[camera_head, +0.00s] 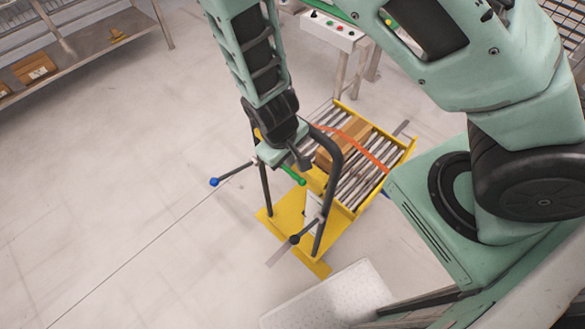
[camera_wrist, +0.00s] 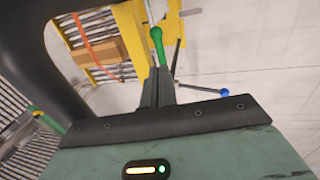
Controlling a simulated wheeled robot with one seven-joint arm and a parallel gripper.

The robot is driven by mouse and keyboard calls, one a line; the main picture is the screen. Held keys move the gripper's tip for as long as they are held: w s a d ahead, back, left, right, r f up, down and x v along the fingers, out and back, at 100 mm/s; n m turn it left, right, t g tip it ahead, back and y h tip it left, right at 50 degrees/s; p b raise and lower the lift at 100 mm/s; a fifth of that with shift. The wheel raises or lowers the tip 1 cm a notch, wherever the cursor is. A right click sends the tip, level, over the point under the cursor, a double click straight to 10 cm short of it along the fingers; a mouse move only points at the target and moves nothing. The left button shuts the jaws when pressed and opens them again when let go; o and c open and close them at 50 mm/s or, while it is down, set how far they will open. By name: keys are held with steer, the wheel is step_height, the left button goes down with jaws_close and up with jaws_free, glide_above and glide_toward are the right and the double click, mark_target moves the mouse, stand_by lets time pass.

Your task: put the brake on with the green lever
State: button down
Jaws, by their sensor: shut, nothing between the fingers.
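The green lever (camera_head: 293,176) sticks out from the yellow cart (camera_head: 290,218), under the dark curved handle frame (camera_head: 333,150). My gripper (camera_head: 303,163) is just above and beside the lever in the head view. My wrist hides the lever's base in the head view.
A blue-knobbed lever (camera_head: 214,182) points left and a black-knobbed lever (camera_head: 294,240) sits at the front of the cart. A cardboard box (camera_head: 345,142) lies on the rollers under an orange strap (camera_head: 362,148). The floor on the left is clear.

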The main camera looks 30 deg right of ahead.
mark_target(294, 174)
steer(key=shift+w+d+f+p, duration=0.1)
steer(key=shift+d+f+p, duration=0.15)
steer(key=shift+f, duration=0.9)
steer(key=shift+w+d+f+p, duration=0.1)
steer(key=shift+d+f+p, duration=0.1)
steer(key=shift+f, duration=0.9)
steer(key=shift+d+f+p, duration=0.2)
steer(key=shift+f+p, duration=0.05)
steer(key=shift+f, duration=0.9)
steer(key=shift+w+f, duration=0.1)
